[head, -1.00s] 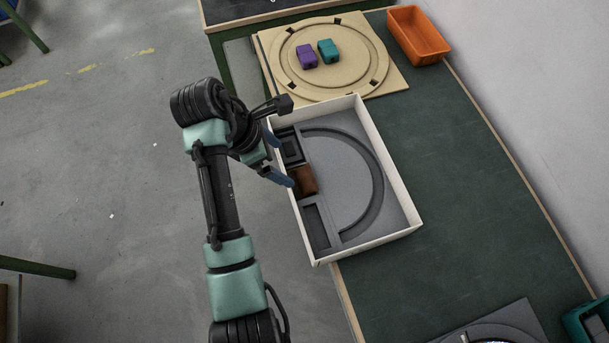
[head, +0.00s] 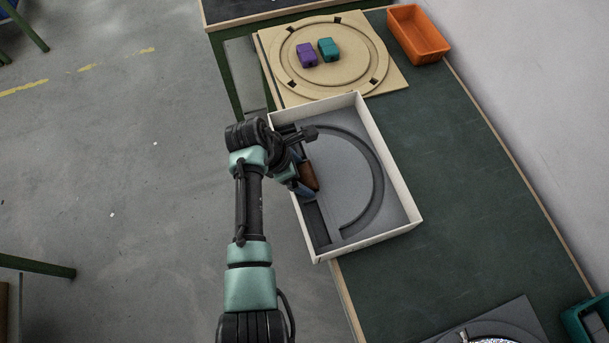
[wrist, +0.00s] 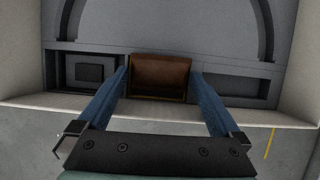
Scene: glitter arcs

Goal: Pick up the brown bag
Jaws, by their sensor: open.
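The brown bag (head: 311,178) sits in the grey insert of a white-walled box (head: 409,190), near the box's left side. In the wrist view the bag (wrist: 160,76) is in the middle, between two dark recesses. My gripper (wrist: 160,78) is open, with one blue finger on each side of the bag. The fingertips reach about level with the bag's sides, and small gaps seem to show. In the head view my gripper (head: 303,184) is over the box's left wall, and my arm hides part of the bag and insert.
A tan round-track board (head: 390,75) with a purple block (head: 307,55) and a teal block (head: 328,50) lies beyond the box. An orange bin (head: 418,35) stands at the back right. The green tabletop (head: 470,180) right of the box is clear.

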